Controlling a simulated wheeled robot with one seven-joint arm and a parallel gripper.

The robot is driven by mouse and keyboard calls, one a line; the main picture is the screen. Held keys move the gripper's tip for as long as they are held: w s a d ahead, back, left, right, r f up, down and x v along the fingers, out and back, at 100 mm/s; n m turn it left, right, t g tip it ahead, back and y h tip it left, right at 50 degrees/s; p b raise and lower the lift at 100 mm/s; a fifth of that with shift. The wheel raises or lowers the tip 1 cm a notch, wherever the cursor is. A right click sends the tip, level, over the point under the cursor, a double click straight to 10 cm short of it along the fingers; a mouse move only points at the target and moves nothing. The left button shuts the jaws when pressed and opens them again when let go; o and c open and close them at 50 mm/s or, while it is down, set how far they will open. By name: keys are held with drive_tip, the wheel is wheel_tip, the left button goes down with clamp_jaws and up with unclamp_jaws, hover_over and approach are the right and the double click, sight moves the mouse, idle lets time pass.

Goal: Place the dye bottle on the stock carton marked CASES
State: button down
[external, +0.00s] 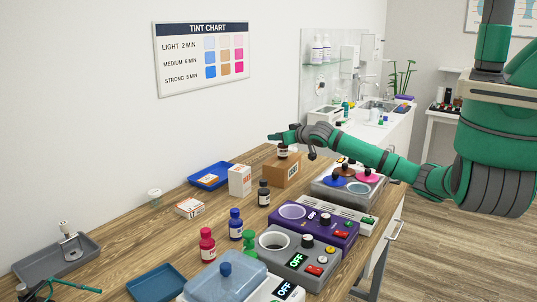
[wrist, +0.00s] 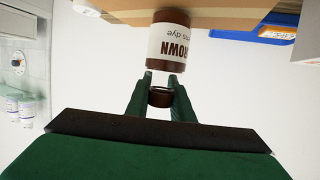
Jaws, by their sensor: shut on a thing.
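The dye bottle, brown with a white label reading BROWN, shows upside down in the wrist view (wrist: 170,42) and small in the external view (external: 283,154). My gripper (wrist: 160,90) is shut on it at its dark cap end. It also shows in the external view (external: 287,140), above the brown stock carton (external: 278,175), which has dark lettering on its side, too small to read surely. The bottle is upright over the carton's top. I cannot tell whether its base touches the top. The carton's tan surface also fills the upper part of the wrist view (wrist: 220,18).
A white box (external: 240,180) and a dark bottle (external: 263,193) stand left of the carton. A blue tray (external: 198,182) lies behind. Blue (external: 236,224) and pink (external: 207,244) bottles stand nearer. A purple heater (external: 315,222) and a grey palette unit (external: 345,190) are at right.

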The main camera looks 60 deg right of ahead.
drive_tip(key=shift+f, duration=0.15)
drive_tip(key=c, duration=1.5)
unclamp_jaws()
drive_tip(key=shift+c, duration=0.2)
drive_tip(key=shift+r, duration=0.25)
drive_tip(key=v, duration=1.2)
